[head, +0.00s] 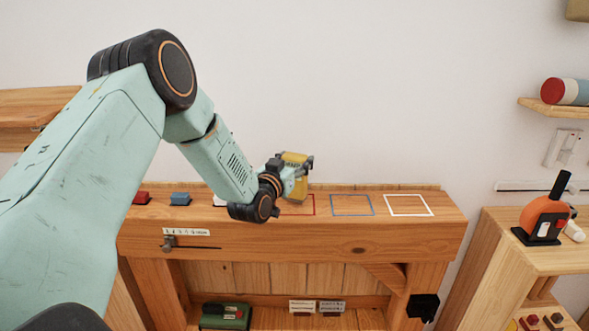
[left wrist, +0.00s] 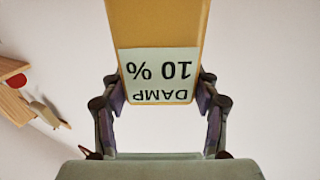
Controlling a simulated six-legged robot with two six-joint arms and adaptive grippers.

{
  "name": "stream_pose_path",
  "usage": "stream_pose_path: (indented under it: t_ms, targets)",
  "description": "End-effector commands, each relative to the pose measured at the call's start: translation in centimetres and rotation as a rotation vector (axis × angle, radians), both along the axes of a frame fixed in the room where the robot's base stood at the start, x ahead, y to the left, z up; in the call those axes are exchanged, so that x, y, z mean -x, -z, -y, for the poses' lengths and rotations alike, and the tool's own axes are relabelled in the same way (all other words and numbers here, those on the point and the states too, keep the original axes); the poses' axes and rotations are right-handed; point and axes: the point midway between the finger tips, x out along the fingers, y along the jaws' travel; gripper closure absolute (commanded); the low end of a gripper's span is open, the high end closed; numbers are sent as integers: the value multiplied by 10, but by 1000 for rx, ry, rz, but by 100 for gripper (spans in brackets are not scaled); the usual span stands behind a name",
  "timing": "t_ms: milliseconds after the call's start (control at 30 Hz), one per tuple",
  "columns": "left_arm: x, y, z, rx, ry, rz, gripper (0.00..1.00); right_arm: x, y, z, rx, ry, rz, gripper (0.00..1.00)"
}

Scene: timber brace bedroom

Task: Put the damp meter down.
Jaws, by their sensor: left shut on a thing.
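The damp meter is a yellow block (head: 296,180) with a pale label reading "DAMP 10 %". In the left wrist view the damp meter (left wrist: 158,30) stands between both fingers, its label upside down. My left gripper (head: 298,170) is shut on it, above the wooden bench top (head: 245,226). Red, blue and white outlined squares are marked on the bench; the red square (head: 312,205) is partly hidden behind the gripper and meter. The blue square (head: 352,205) and white square (head: 409,205) are empty. My right gripper is not in view.
A green case (head: 225,316) lies below. At right, an orange device (head: 544,218) stands on a wooden cabinet.

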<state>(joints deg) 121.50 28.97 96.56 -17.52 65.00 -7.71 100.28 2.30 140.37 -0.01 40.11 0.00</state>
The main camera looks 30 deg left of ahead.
Motion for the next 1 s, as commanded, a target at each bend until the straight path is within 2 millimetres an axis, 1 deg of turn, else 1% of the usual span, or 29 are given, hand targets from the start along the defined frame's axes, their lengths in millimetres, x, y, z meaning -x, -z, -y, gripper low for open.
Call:
stream_pose_path:
  t_ms: [33, 133, 400, 567, 600, 833, 1000]
  targets:
    - [0, 8, 0, -2, 0, 2, 70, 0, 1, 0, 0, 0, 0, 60]
    - [-1, 15, 0, 0, 0, 3, 70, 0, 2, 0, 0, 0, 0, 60]
    - [0, 16, 0, -1, -1, 4, 70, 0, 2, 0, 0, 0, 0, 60]
    - [0, 20, 0, -1, -1, 4, 70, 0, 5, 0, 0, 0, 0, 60]
    - [0, 21, 0, 0, -1, 2, 36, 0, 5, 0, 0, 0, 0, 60]
    - [0, 20, 0, 0, -1, 2, 17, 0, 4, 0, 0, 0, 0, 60]
    - [0, 20, 0, 0, -1, 2, 16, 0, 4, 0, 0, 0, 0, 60]
